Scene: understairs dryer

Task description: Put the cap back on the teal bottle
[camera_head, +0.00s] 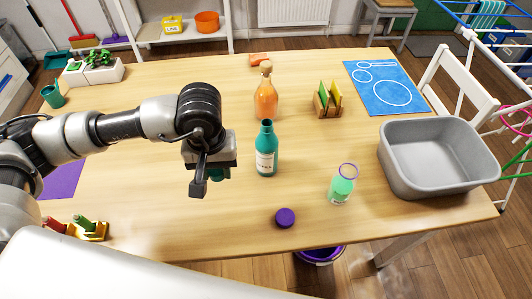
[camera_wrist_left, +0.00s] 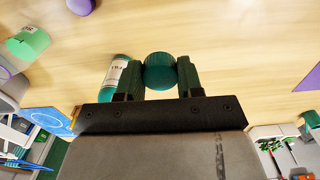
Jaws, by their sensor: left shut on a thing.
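The teal bottle (camera_head: 266,162) with a white label stands upright near the middle of the table, its neck bare at the top. My left gripper (camera_head: 208,182) is to the left of the bottle, above the table. It is shut on a round teal cap (camera_wrist_left: 160,72), which sits between the two fingertips in the left wrist view. In the head view the cap (camera_head: 217,174) is mostly hidden by the gripper. The bottle's label (camera_wrist_left: 118,72) shows just left of the cap in the wrist view, partly behind the finger. My right gripper is not in view.
An orange bottle (camera_head: 266,95) stands behind the teal one. A green jar (camera_head: 341,189) and a purple lid (camera_head: 285,217) are at front right. A grey basin (camera_head: 432,160) is at the right, with a rack (camera_head: 328,104) and blue mat (camera_head: 388,88) behind. The table between is clear.

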